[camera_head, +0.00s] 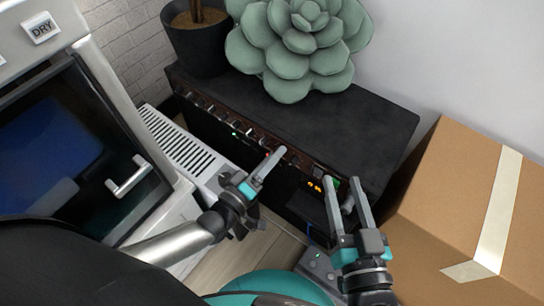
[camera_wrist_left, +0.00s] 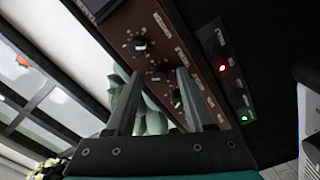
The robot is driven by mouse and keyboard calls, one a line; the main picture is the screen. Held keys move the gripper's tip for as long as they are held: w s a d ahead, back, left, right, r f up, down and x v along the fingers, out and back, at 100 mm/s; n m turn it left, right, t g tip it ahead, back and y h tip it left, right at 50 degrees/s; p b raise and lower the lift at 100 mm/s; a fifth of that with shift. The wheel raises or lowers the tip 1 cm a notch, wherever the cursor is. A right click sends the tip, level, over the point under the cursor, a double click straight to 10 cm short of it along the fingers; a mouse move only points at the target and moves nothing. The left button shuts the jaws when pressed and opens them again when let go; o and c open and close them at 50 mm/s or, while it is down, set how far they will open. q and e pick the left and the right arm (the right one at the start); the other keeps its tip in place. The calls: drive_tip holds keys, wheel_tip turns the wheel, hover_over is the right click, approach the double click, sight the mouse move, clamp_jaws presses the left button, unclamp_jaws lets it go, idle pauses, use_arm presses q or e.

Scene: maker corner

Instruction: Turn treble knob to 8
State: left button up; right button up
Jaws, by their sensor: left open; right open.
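The black amplifier (camera_head: 300,115) has a brown front panel with a row of small dark knobs (camera_head: 228,122) along its upper front edge. In the left wrist view three knobs show: one upper (camera_wrist_left: 138,47), one middle (camera_wrist_left: 157,75) and one lower (camera_wrist_left: 176,98). Their labels are too small to read, so I cannot tell which is treble. My left gripper (camera_head: 268,164) is open at the panel; in its wrist view the fingertips (camera_wrist_left: 159,74) lie to either side of the middle knob, contact unclear. My right gripper (camera_head: 346,192) is open and empty near the amplifier's right end.
A large succulent cushion (camera_head: 300,45) and a dark plant pot (camera_head: 200,45) stand on or by the amplifier. A cardboard box (camera_head: 470,200) is at right. A white vented unit (camera_head: 180,150) and a dry cabinet (camera_head: 75,140) are at left. A teal round thing (camera_head: 270,286) is in front.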

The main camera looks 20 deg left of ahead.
use_arm(q)
clamp_jaws()
use_arm(e)
drive_tip(key=shift+f, duration=0.1)
idle(0.5)
use_arm(q)
drive_tip(key=shift+m+p, duration=2.15)
drive_tip(key=shift+m, duration=3.75)
use_arm(e)
drive_tip(key=d+f+g+h, duration=0.3)
drive_tip(key=d+g, duration=0.3)
drive_tip(key=g, duration=0.1)
drive_tip(key=shift+s+d+n+h, duration=0.25)
drive_tip(key=shift+s+n+h, duration=0.05)
drive_tip(key=shift+s+h, duration=0.1)
drive_tip(key=shift+f+g, duration=0.1)
drive_tip(key=shift+g, duration=0.2)
use_arm(q)
unclamp_jaws()
